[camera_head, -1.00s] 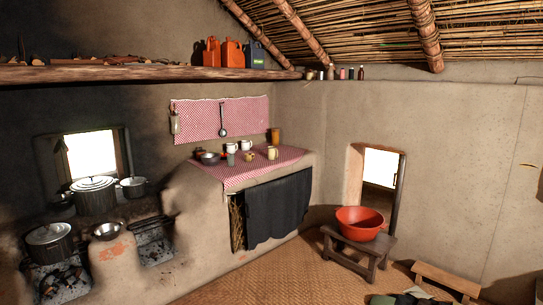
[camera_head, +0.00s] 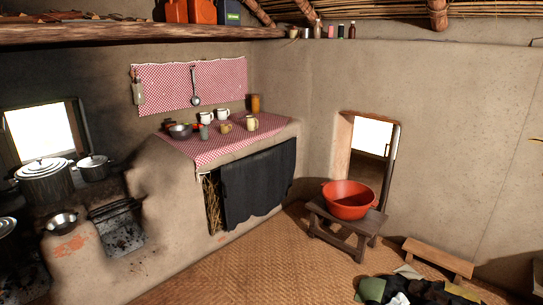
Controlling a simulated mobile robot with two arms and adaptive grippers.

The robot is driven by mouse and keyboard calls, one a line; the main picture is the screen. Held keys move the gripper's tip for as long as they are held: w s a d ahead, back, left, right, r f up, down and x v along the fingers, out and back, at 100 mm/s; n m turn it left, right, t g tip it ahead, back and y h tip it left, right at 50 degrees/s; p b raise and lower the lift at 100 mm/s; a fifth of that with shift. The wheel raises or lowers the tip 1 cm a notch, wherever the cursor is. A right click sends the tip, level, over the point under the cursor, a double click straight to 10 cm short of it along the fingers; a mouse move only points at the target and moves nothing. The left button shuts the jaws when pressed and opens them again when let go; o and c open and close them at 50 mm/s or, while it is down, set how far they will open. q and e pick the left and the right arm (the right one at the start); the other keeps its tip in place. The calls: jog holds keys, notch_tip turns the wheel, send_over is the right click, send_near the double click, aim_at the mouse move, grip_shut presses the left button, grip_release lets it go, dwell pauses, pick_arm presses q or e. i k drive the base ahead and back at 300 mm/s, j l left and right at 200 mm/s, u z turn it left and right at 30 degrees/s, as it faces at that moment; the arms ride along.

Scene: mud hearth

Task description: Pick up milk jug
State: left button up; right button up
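A counter with a red-and-white checked cloth (camera_head: 205,154) stands at the middle left and bears several small vessels. A cream jug or mug (camera_head: 251,123) stands toward its right side. A brownish mug (camera_head: 225,127) and a grey-green cup (camera_head: 204,132) stand to the left of it. Two white mugs stand behind, one on the left (camera_head: 205,117) and one on the right (camera_head: 223,114). A tall orange-brown vessel (camera_head: 255,103) stands at the back right corner. I cannot tell for sure which of these is the milk jug. Neither gripper is in view.
A dark metal bowl (camera_head: 180,131) sits at the counter's left. The mud hearth with pots (camera_head: 44,182) is at left. A red basin (camera_head: 348,199) stands on a wooden stool (camera_head: 338,232). A low bench (camera_head: 438,258) and clothes lie at right. The woven floor (camera_head: 250,270) before the counter is clear.

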aim_at(250, 120)
jog(key=i+z, duration=0.1)
jog(key=i, duration=2.6)
